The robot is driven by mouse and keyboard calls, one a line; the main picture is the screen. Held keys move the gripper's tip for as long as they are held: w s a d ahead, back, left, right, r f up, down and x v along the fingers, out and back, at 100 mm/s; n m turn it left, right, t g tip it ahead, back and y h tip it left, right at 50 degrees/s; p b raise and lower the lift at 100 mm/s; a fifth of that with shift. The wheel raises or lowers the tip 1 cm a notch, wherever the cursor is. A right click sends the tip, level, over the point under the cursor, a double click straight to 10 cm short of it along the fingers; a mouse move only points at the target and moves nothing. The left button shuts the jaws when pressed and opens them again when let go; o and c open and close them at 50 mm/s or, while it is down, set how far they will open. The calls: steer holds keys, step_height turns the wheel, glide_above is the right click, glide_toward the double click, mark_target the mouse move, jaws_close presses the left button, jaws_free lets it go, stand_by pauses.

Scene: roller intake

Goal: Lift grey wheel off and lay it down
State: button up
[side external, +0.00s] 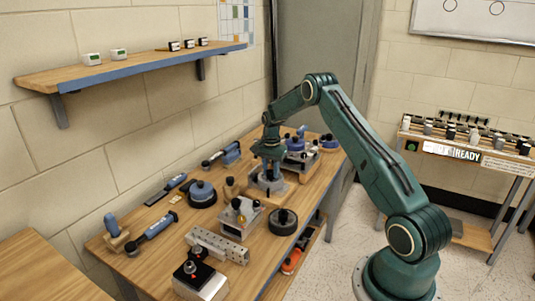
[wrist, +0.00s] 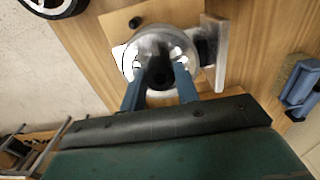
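The grey wheel (wrist: 150,42) is a shiny round metal piece with a dark centre, seated on a pale fixture (wrist: 213,50) on a wooden board in the wrist view. My gripper (wrist: 157,66) has its two blue fingers spread apart over the near part of the wheel, one on each side of the dark centre. A gap shows between each finger and that centre. I cannot tell whether the fingertips touch the wheel. In the side view my gripper (side external: 268,160) points down at a grey fixture (side external: 268,187) mid-bench; the wheel itself is mostly hidden there by the gripper.
A dark wheel (side external: 283,221) lies on the bench (side external: 165,262) near its front edge, and a blue-hubbed wheel (side external: 202,194) lies to the left. A small fixture with knobs (side external: 240,216) stands close in front. A blue-handled brush (wrist: 300,85) lies right in the wrist view.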

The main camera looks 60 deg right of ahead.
steer(key=c, duration=0.4)
steer(key=shift+r, duration=0.2)
steer(key=shift+r, duration=2.4)
steer(key=shift+r, duration=0.2)
steer(key=shift+r, duration=1.35)
steer(key=s+f, duration=0.1)
steer(key=s, duration=0.3)
steer(key=s+d+f, duration=0.1)
steer(key=s+f, duration=0.1)
steer(key=s, duration=0.2)
steer(key=s+d+f, duration=0.1)
steer(key=s+f, duration=0.1)
steer(key=s, duration=0.3)
